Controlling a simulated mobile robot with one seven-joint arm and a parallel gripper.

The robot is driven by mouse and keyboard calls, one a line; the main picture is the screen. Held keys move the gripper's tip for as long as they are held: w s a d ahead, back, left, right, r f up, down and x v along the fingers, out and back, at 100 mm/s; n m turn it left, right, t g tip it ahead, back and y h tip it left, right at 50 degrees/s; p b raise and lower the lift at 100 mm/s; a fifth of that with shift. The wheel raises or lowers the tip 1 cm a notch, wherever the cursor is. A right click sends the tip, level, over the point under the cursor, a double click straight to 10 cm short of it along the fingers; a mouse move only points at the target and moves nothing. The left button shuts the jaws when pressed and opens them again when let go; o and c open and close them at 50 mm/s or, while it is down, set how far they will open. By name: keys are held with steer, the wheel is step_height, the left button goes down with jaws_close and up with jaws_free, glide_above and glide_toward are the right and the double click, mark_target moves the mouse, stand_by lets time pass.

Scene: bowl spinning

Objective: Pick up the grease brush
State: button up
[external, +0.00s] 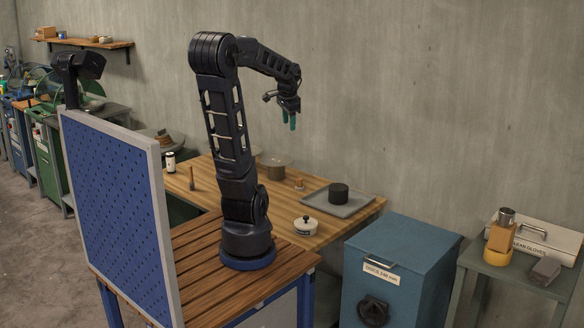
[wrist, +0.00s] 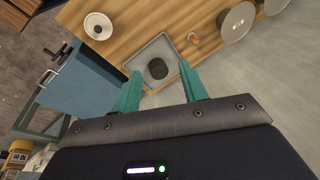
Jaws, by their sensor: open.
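A thin brown upright item (external: 191,180), which looks like the grease brush, stands at the left part of the wooden table in the external view. It is small there, so its bristles cannot be made out. I do not see it in the wrist view. My gripper (external: 290,121) is high above the back of the table, well to the right of that item. Its two teal fingers (wrist: 159,72) are apart in the wrist view, with nothing between them, and they point down toward a grey tray.
The grey tray (external: 357,206) holds a dark cylinder (external: 338,193). A white lidded pot (external: 306,225) stands near the front edge, and a round grey-brown piece (external: 274,168) stands at the back. A white can (external: 170,162) is near the brush. A blue pegboard (external: 110,205) rises at left.

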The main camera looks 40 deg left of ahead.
steer(key=w+a+f+m+g, duration=0.1)
steer(key=w+a+f+m, duration=0.15)
steer(key=a, duration=0.45)
steer(key=w+a+f+m+g, duration=0.1)
steer(key=w+a, duration=0.2)
steer(key=a, duration=0.4)
steer(key=m+h, duration=0.2)
steer(key=m, duration=0.6)
glide_above(191, 182)
steer(key=shift+g, duration=0.4)
steer(key=f, duration=1.4)
steer(key=w+f, duration=0.1)
steer(key=f, duration=0.6)
steer(key=shift+a+f, duration=0.1)
steer(key=shift+f, duration=0.1)
steer(key=shift+s+a+f, duration=0.15)
steer(key=shift+s+f, duration=0.1)
steer(key=shift+f, duration=0.25)
step_height(191, 182, down, 10)
steer(key=shift+w+a+f, duration=0.1)
jaws_close()
